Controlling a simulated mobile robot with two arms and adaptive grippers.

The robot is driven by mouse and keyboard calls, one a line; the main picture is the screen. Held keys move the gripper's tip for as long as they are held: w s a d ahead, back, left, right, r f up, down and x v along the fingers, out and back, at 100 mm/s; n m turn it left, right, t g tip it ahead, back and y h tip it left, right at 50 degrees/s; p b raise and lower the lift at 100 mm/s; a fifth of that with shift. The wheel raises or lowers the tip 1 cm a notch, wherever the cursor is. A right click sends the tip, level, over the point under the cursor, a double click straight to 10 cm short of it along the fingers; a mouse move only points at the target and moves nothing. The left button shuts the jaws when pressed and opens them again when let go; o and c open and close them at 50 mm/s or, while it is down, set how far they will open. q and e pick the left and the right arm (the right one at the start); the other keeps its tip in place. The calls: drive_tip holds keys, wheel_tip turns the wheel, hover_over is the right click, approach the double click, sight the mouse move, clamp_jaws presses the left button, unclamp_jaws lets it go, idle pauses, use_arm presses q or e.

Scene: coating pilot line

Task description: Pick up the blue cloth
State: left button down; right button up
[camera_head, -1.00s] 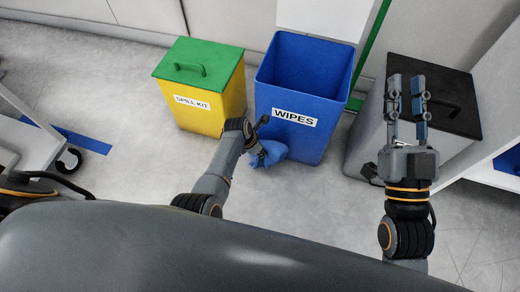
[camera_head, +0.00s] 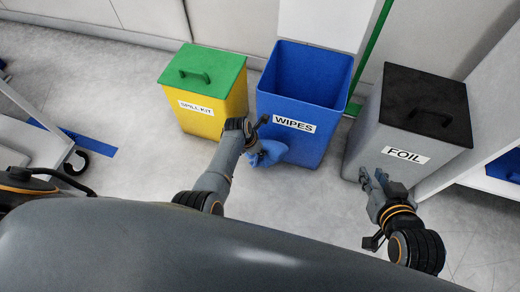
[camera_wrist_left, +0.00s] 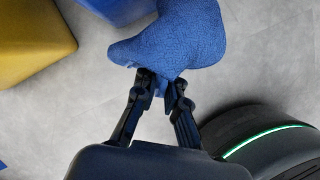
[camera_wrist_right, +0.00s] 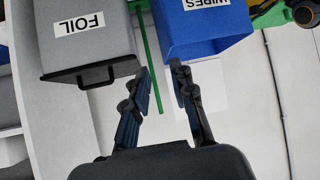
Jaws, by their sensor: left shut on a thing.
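The blue cloth (camera_head: 268,152) is bunched up in front of the WIPES bin in the head view. In the left wrist view the cloth (camera_wrist_left: 175,38) bulges beyond the fingertips. My left gripper (camera_wrist_left: 163,88) is shut on the cloth, with its fingers pinching the lower part; in the head view the left gripper (camera_head: 256,138) is partly hidden by its own wrist. My right gripper (camera_wrist_right: 163,72) is open and empty, its fingers apart. In the head view the right gripper (camera_head: 372,180) is low in front of the FOIL bin.
An open blue WIPES bin (camera_head: 318,75) stands behind the cloth. A yellow SPILL KIT bin (camera_head: 215,117) with a green lid is to its left, and a grey FOIL bin (camera_head: 372,130) with a black lid to its right. A wheeled cart (camera_head: 35,135) is far left. Grey floor lies between.

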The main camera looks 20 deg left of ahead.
drive_tip(key=s+d+f+g+h+p, duration=0.1)
drive_tip(key=s+d+f+g+p, duration=0.2)
drive_tip(key=s, duration=0.7)
wheel_tip(320, 180, down, 5)
drive_tip(key=g+p, duration=0.2)
drive_tip(key=g, duration=0.2)
drive_tip(key=shift+s+d+r+h, duration=0.15)
drive_tip(key=shift+d+h, duration=0.1)
drive_tip(key=shift+h, duration=0.15)
